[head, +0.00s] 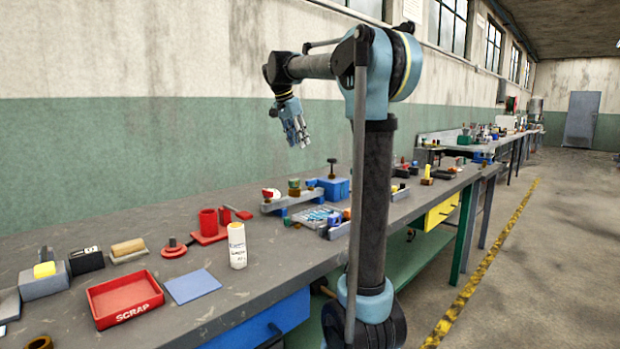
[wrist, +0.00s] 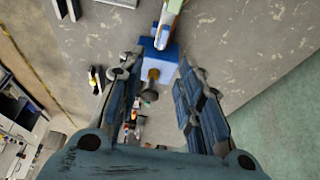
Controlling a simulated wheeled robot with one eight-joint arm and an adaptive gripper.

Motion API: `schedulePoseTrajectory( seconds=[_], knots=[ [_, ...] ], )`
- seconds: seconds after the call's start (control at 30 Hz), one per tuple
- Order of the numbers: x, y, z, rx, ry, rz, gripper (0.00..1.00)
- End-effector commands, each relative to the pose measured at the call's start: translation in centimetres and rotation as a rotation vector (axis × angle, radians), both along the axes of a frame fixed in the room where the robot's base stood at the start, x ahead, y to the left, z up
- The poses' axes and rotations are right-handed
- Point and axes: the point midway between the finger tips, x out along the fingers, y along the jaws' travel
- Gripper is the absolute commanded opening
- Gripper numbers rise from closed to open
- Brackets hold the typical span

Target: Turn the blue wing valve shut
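A long grey fixture (head: 296,200) lies on the bench near the wall. It carries a red-and-white piece (head: 270,193), a green-topped brass piece (head: 294,187) and a small blue piece (head: 312,182), possibly the blue wing valve; its shape is too small to tell. Beside it is a blue block (head: 337,189) with a dark-knobbed stem (head: 332,168). The blue block (wrist: 160,52) and brass stem (wrist: 153,75) also show in the wrist view, between the fingers in the picture. My gripper (head: 296,134) is open and empty, well above the bench; it also shows in the wrist view (wrist: 157,72).
A white bottle (head: 237,246), red scrap tray (head: 126,300), blue pad (head: 192,286) and red cup (head: 208,222) stand on the near bench (head: 255,279). A tray of tools (head: 322,216) lies in front of the fixture. Air around my gripper is clear; the wall is behind.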

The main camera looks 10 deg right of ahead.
Motion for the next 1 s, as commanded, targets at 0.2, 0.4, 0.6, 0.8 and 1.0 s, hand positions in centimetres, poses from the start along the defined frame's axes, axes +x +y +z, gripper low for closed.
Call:
schedulePoseTrajectory(
  seconds=[0.2,0.4,0.6,0.8,1.0],
  knots=[
    [0.3,-0.3,-0.7,0.000,-0.001,-0.004,0.33],
    [1.0,-1.8,-3.3,0.001,-0.001,-0.011,0.33],
    [1.8,-3.1,-6.6,0.000,0.000,-0.014,0.33],
    [2.6,-4.3,-9.9,0.000,0.000,-0.016,0.33],
    [3.3,-5.3,-13.0,0.000,-0.001,-0.015,0.33]
  ],
)
